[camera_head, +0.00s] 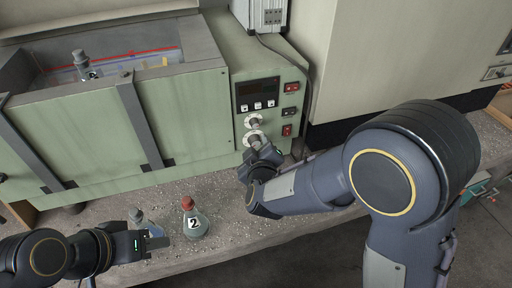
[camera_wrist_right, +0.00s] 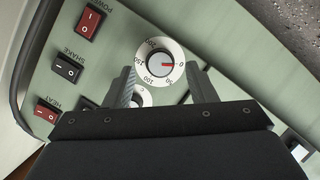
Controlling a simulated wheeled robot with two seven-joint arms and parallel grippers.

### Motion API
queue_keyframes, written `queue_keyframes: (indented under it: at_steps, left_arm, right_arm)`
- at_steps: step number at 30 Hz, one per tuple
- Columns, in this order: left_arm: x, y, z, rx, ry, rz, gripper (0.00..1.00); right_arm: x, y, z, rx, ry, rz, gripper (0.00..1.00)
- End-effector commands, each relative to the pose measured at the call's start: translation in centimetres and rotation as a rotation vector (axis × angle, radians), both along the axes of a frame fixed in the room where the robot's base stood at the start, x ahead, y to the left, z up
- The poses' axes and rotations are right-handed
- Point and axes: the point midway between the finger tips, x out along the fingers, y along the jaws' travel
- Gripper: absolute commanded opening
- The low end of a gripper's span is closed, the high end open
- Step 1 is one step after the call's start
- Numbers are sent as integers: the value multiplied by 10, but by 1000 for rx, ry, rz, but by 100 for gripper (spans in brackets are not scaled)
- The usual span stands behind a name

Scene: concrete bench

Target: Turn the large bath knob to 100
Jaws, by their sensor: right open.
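The lower bath knob (camera_head: 252,140) is on the front panel of the green bath. In the head view the right gripper (camera_head: 255,152) is just in front of the lower knob. A second knob (camera_head: 253,122) sits above it, mostly hidden in the wrist view. My left gripper (camera_head: 155,243) is low at the left.
A dark display (camera_head: 258,91) and several rocker switches (camera_head: 289,113) are beside the knobs. A red-capped flask labelled 2 (camera_head: 195,222) and another flask (camera_head: 138,217) stand on the bench near my left gripper. A bottle (camera_head: 83,63) is in the open bath. The bench front is partly clear.

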Motion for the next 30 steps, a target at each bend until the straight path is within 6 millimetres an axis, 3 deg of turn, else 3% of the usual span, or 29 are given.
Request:
queue_keyframes:
  at_steps: [4, 13, 23, 30]
  left_arm:
    - [0, 0, -1, 0, 0, 0, 36]
    - [0, 0, -1, 0, 0, 0, 36]
    - [0, 0, -1, 0, 0, 0, 36]
    - [0, 0, -2, 0, 0, 0, 36]
  right_arm:
    - [13, 1, -4, 0, 0, 0, 51]
    - [15, 2, -5, 1, 1, 2, 51]
    - [15, 2, -5, 1, 1, 2, 9]
    - [15, 2, -5, 18, 6, 2, 7]
